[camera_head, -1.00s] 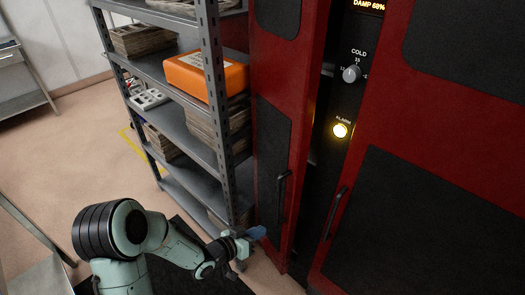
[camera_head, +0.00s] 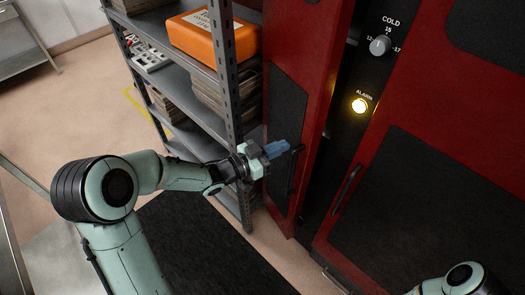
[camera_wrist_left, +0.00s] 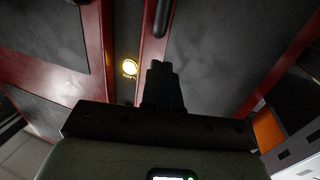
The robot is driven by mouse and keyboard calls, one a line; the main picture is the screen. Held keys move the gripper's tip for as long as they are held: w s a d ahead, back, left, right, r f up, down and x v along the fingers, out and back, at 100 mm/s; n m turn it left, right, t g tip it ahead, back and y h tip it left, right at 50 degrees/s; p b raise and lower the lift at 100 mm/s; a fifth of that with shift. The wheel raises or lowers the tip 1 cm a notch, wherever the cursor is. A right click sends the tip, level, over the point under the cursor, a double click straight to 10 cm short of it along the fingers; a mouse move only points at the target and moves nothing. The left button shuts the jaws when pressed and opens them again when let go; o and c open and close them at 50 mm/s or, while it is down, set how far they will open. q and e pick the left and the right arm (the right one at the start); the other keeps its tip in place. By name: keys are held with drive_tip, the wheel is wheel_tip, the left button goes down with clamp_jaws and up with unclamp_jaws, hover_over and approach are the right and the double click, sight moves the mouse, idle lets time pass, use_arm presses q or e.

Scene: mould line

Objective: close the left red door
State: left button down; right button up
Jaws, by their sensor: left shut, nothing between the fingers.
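The left red door (camera_head: 312,62) stands at an angle to the right door, apparently ajar. It has a dark inset panel and a black vertical handle (camera_head: 295,170). My left gripper (camera_head: 277,149) is shut and empty, with its blue fingertips in front of the left door near the top of the handle. I cannot tell whether they touch it. In the left wrist view the shut fingers (camera_wrist_left: 162,75) show dark against the door's panel (camera_wrist_left: 215,50). My right gripper is out of view; only part of my right arm shows at the bottom right.
The right red door (camera_head: 425,165) has its own handle (camera_head: 346,188). Between the doors is a black control strip with a knob (camera_head: 380,46) and a lit yellow alarm lamp (camera_head: 359,105). A grey shelf with an orange box (camera_head: 212,36) stands close left of the left door.

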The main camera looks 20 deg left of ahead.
sight(305, 140)
use_arm(q)
drive_tip(key=p+x, duration=0.1)
drive_tip(key=x, duration=0.3)
drive_tip(key=shift+r, duration=0.1)
drive_tip(key=shift+w+d, duration=0.3)
drive_tip(key=shift+w, duration=0.15)
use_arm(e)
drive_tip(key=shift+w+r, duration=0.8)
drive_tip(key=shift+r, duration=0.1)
